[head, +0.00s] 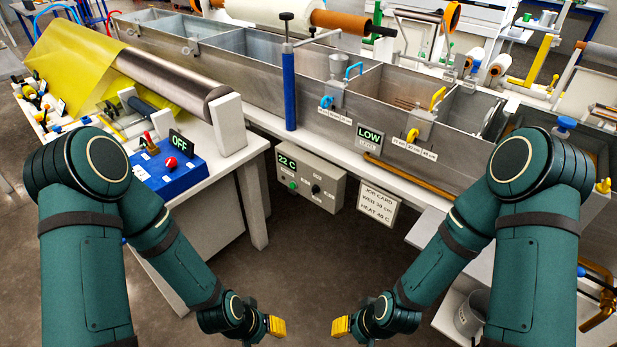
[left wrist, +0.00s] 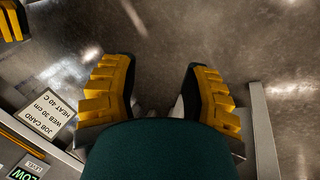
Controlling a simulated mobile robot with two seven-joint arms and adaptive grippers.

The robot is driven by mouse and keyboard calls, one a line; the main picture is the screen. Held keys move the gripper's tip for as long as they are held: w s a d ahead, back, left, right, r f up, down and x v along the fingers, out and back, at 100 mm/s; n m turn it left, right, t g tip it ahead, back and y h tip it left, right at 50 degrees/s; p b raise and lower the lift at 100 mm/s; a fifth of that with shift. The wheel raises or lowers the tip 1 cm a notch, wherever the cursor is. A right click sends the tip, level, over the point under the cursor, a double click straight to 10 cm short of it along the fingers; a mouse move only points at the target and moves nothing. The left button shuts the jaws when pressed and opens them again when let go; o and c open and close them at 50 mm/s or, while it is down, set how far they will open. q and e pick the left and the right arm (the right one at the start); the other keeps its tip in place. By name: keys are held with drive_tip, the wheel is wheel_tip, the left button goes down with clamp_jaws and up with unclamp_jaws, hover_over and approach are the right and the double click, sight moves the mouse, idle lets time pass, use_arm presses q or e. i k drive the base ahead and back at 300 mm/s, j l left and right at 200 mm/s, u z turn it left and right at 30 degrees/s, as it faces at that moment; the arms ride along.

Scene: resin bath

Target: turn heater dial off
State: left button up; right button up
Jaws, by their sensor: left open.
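The heater box (head: 310,178) is a grey unit below the front edge of the long metal bath. Its display reads 22 C, with a green button (head: 293,185) under it. A small black dial (head: 316,189) sits to the right; its pointer is too small to read. My left gripper (head: 277,326) is low at the bottom of the head view, in front of the box and apart from it. In the left wrist view (left wrist: 160,95) its yellow fingers are spread with nothing between them. My right gripper (head: 340,327) is opposite it, also low; its finger gap is hidden.
A job card (head: 378,206) reading WEB 30 cm, HEAT 40 C hangs right of the heater. A LOW display (head: 370,136) is on the bath (head: 257,85). A blue control box (head: 165,178) with an OFF display stands left. A table leg (head: 252,205) is left of the heater.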

sight(315, 189)
drive_tip(key=i+j+z, duration=0.15)
drive_tip(key=i+z, duration=0.2)
drive_tip(key=i+j+z, duration=0.35)
drive_tip(key=i+l, duration=0.1)
